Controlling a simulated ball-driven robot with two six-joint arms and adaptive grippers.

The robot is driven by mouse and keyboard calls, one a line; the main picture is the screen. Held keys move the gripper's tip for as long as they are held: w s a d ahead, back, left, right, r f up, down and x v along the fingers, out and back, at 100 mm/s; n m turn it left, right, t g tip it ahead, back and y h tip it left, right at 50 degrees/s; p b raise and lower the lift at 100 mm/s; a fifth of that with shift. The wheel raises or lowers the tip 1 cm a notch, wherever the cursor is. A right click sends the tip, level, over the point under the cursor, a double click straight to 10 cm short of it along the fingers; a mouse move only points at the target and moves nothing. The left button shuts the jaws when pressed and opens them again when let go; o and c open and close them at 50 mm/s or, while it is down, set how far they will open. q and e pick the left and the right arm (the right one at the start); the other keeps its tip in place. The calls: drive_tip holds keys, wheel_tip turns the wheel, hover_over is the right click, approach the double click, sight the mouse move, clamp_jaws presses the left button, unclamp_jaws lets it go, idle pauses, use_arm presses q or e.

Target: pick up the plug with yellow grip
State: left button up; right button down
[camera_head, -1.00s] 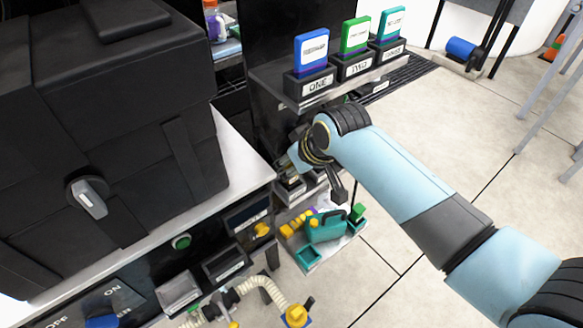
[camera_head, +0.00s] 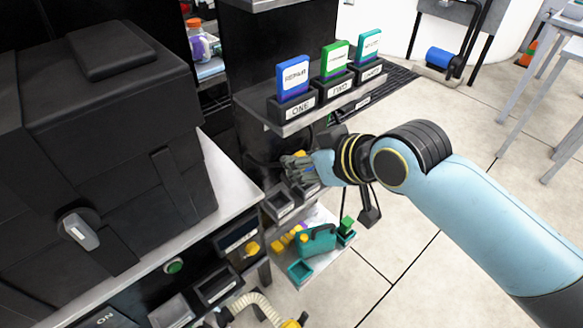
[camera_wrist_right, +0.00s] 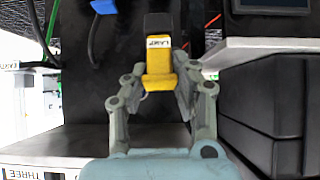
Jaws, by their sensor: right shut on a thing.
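The plug with the yellow grip (camera_wrist_right: 159,68) is in the right wrist view, with a black upper part and a small white label. My right gripper (camera_wrist_right: 160,88) is shut on its yellow grip, one finger on each side. In the head view my right gripper (camera_head: 297,166) is beside the dark column, below the shelf with the coloured cards. A bit of the plug's yellow (camera_head: 299,154) shows there at the fingers; the rest is hidden. My left gripper is in neither view.
An open black holder (camera_head: 280,203) is just below my right gripper. Under it, a tray holds a teal container (camera_head: 317,240) and yellow pieces. Shelf holders carry a blue card (camera_head: 293,78), a green card (camera_head: 335,60) and a teal card (camera_head: 367,46). A big black case (camera_head: 110,150) stands left.

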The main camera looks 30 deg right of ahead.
drive_tip(key=s+d+g+p, duration=0.1)
drive_tip(key=s, duration=0.9)
drive_tip(key=s+d+r+g+p, duration=0.1)
drive_tip(key=s+g, duration=0.1)
drive_tip(key=s, duration=0.7)
drive_tip(key=shift+s+d+r, duration=0.25)
drive_tip(key=shift+s+d, duration=0.1)
drive_tip(key=shift+d, duration=0.05)
